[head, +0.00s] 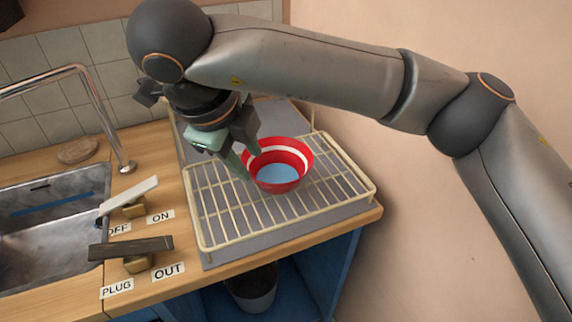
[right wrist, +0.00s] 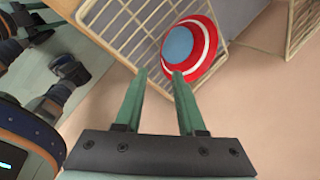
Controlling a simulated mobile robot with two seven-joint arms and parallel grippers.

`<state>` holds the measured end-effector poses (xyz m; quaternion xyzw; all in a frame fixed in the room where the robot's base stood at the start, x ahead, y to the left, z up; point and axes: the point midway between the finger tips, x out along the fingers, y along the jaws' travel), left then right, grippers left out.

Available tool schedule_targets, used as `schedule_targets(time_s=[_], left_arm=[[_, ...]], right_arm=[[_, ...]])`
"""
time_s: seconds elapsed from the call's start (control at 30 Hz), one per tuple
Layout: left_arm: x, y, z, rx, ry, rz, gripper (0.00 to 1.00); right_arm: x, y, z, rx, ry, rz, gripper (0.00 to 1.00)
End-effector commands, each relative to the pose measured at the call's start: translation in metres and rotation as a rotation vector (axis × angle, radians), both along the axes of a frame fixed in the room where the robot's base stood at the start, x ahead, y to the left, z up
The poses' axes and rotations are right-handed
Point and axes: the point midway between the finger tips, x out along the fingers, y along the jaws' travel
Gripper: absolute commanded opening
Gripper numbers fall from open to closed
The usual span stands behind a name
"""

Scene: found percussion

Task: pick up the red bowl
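The red bowl (head: 297,153) has a white band and a light blue inner bottom. It sits upright on the wire dish rack (head: 222,215) in the head view. It also shows near the top of the right wrist view (right wrist: 205,63). My right gripper (head: 251,166) is at the bowl's left rim, with its green fingers pointing down. In the right wrist view the fingers (right wrist: 158,72) are apart with nothing clearly held between them. The right-hand fingertip overlaps the bowl's edge there; I cannot tell if it touches. My left gripper is not in view.
A metal sink (head: 45,235) with a tap (head: 98,110) is at the left. Two lever handles (head: 130,248) stand between sink and rack. A sponge-like brown object (head: 78,150) lies behind the sink. A wall is close on the right, and a bin (head: 252,290) is below the counter.

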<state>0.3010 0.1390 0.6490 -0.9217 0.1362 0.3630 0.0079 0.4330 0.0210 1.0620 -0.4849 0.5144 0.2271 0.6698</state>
Motion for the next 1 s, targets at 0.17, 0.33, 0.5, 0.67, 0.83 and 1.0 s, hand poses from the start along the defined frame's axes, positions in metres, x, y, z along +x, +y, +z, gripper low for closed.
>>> schedule_targets(time_s=[0.17, 0.33, 0.5, 0.67, 0.83, 1.0], left_arm=[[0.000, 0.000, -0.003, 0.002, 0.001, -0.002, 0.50], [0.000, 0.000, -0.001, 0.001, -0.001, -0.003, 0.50], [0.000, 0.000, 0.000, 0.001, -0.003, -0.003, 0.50], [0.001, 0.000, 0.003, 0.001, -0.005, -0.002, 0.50], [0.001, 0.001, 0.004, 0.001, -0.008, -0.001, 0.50], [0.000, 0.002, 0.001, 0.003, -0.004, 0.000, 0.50]], right_arm=[[0.011, -0.007, -0.032, -0.001, 0.008, 0.000, 0.39], [0.021, -0.011, -0.054, 0.002, 0.006, 0.000, 0.39], [0.025, -0.013, -0.063, 0.001, 0.005, 0.001, 0.39], [0.037, -0.019, -0.081, 0.001, 0.010, -0.002, 0.39], [0.046, -0.022, -0.101, 0.002, 0.007, 0.001, 0.39], [0.049, -0.024, -0.106, 0.002, 0.004, 0.002, 0.39]])
